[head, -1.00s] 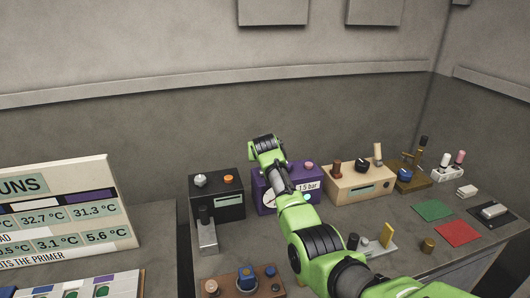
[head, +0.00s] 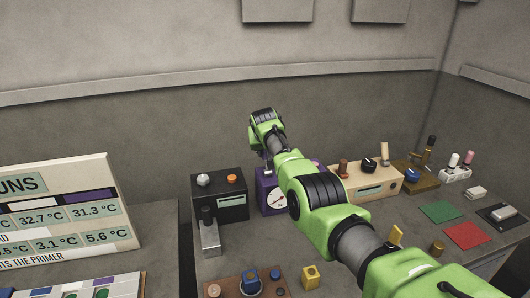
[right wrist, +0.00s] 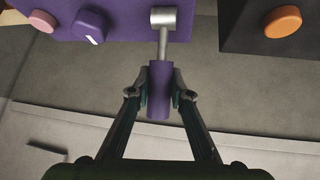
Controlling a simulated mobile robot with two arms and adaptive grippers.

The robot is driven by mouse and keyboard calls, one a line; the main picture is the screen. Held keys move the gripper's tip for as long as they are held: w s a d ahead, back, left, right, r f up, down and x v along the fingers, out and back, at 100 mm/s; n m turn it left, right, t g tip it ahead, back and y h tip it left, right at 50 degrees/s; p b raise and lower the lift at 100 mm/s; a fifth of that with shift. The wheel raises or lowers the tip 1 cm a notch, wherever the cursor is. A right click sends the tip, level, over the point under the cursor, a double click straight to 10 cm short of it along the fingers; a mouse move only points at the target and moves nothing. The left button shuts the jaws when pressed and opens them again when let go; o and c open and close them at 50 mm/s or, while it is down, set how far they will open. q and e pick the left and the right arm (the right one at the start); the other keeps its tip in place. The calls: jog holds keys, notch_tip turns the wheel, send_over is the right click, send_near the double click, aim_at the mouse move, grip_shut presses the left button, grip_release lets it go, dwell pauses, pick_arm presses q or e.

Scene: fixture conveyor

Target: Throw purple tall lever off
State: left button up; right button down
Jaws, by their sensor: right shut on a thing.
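The purple tall lever (right wrist: 159,88) has a purple cylindrical handle on a grey metal stem. The stem joins a grey pivot on the purple box (right wrist: 125,18) in the right wrist view. My right gripper (right wrist: 163,94) is shut on the handle, one finger on each side. In the head view the purple box (head: 266,198), with a round white dial, stands on the bench, partly hidden by my right arm. The fingers and handle are hard to make out there. My left gripper does not show.
A black box (head: 232,206) with white and orange knobs stands left of the purple box. A beige box (head: 378,193) stands to its right. A metal lever unit (head: 210,238) and a brown block with knobs (head: 235,291) are in front. A wall rises behind.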

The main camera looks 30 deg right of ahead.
jog(key=c, duration=1.8)
grip_release()
jog(key=shift+f, duration=0.1)
jog(key=shift+d, duration=0.1)
jog(key=shift+w, duration=0.1)
jog(key=shift+v, duration=0.8)
jog(key=v, duration=1)
